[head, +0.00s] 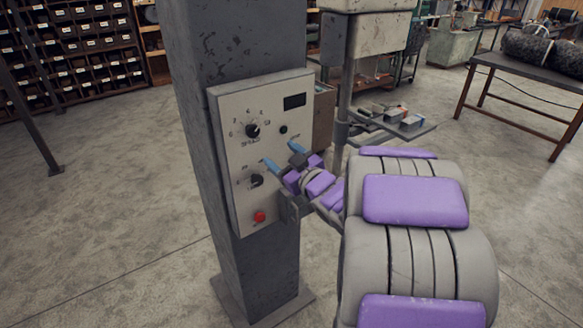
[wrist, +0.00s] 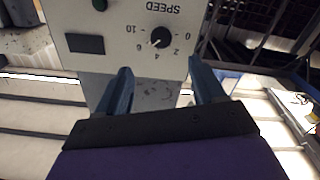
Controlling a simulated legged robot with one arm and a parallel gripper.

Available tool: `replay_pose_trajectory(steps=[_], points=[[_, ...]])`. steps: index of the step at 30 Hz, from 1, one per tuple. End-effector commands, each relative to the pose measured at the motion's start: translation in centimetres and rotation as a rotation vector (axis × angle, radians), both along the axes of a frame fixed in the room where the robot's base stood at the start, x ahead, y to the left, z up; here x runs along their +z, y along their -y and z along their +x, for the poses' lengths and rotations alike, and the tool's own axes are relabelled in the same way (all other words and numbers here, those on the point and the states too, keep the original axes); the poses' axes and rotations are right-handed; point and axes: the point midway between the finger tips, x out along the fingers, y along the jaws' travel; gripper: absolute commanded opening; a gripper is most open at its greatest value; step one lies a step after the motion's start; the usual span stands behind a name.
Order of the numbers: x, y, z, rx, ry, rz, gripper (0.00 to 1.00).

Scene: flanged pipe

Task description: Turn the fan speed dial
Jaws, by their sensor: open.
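The fan speed dial (head: 252,130) is a black round knob with a numbered scale, on the upper part of a pale control panel (head: 232,108). In the wrist view the dial (wrist: 160,38) appears upside down under the word SPEED, with a white mark on the knob's lower left side, around the 4 to 6 side. My gripper (head: 282,154) is open, with blue fingers, in front of the panel and below and right of the dial in the head view. In the wrist view its fingertips (wrist: 158,70) are spread on either side of the dial's position, apart from it.
The panel is on a grey column (head: 205,65). It also bears a lower black knob (head: 256,181), a red button (head: 260,217), a green button (head: 283,129) and a dark display (head: 294,101). A small tray (head: 425,130) of parts stands to the right.

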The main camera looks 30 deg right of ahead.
Motion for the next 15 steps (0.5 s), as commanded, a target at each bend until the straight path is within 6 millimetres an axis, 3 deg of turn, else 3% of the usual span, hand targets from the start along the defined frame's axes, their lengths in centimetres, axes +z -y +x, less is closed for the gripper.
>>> replay_pose_trajectory(steps=[6, 15], points=[[-0.5, 0.2, -2.3, -0.003, 0.002, 0.002, 0.69], [-0.3, 0.1, -3.6, 0.001, 0.000, 0.000, 0.69]])
